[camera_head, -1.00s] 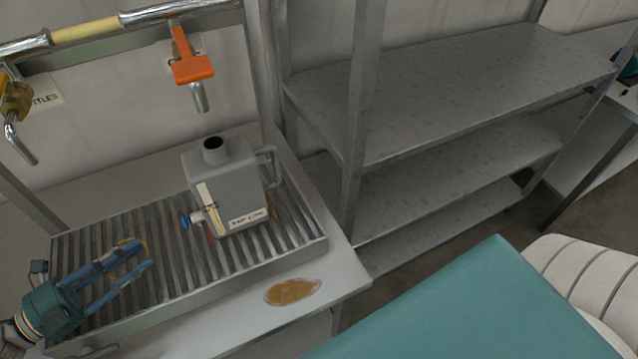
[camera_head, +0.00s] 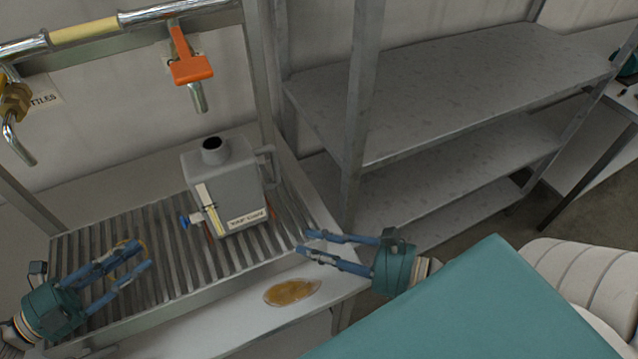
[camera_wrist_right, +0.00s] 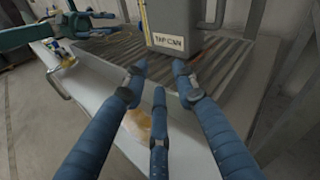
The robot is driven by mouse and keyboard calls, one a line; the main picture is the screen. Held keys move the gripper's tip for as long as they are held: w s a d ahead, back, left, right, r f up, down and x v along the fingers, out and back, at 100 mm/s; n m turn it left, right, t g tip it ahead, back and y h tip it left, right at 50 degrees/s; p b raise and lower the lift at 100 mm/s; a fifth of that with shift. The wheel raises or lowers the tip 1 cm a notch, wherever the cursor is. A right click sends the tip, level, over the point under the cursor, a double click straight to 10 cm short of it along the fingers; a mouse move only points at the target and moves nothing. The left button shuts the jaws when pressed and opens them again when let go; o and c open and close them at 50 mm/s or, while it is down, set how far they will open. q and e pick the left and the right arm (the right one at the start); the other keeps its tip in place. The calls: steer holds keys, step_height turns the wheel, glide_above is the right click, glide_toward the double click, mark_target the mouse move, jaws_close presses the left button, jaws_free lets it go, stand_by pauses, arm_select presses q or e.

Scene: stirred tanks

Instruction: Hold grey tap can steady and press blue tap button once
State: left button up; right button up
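The grey tap can (camera_head: 222,172) stands upright on the slatted rack, under the orange-handled tap. It also shows at the top of the right wrist view (camera_wrist_right: 178,22). Its small blue tap button (camera_head: 184,221) sticks out from the can's lower left side. My left gripper (camera_head: 144,256) is open and empty over the rack's left part, left of and below the button, apart from it. My right gripper (camera_head: 302,243) is open and empty by the rack's front right corner, right of the can and apart from it. Its fingers (camera_wrist_right: 158,80) point toward the can in the right wrist view.
The slatted rack (camera_head: 160,280) sits on a light bench, with a brown puddle (camera_head: 291,292) in front. The orange tap handle (camera_head: 192,70) hangs above the can. A brass tap (camera_head: 16,103) is at far left. Empty metal shelves (camera_head: 450,90) stand at right.

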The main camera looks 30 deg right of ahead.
mark_target(276, 167)
steer(key=w+d+r+m+t+h, duration=0.1)
steer(key=w+d+r+m+t, duration=0.2)
steer(key=w+d+r+m, duration=0.35)
steer(key=shift+n, duration=0.35)
steer(key=x, duration=1.3)
steer(key=shift+r, duration=0.3)
steer(key=shift+s, duration=0.1)
jaws_close()
arm_select(q)
jaws_close()
